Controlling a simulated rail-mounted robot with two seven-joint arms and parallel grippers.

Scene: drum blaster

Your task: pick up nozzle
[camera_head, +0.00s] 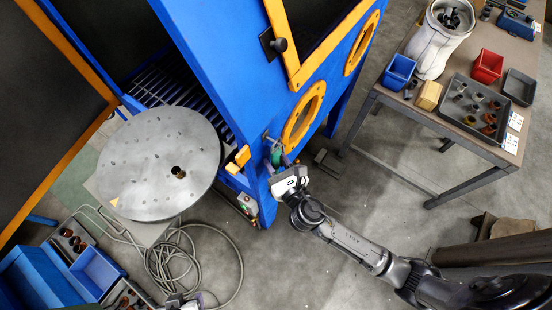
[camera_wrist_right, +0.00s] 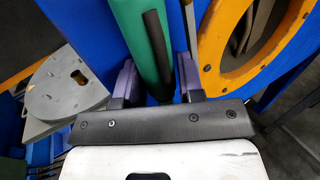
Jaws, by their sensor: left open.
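A green piece with a dark strip, which looks like the nozzle (camera_wrist_right: 130,32), hangs against the blue cabinet wall; it is small in the head view (camera_head: 276,156). My right gripper (camera_head: 277,166) is at the cabinet's front, just below the round orange port. In the right wrist view its two purple fingers (camera_wrist_right: 155,85) stand apart, one on each side of the green piece's lower end. I see no firm grip on it. My left gripper (camera_head: 182,299) shows only partly at the bottom edge, open, far from the green piece.
The blue cabinet (camera_head: 210,60) has an orange-framed port (camera_head: 303,113) close to my right gripper. A round metal turntable (camera_head: 150,190) stands on the left, with a coiled hose (camera_head: 175,265) below. A workbench (camera_head: 440,118) with bins is at the upper right.

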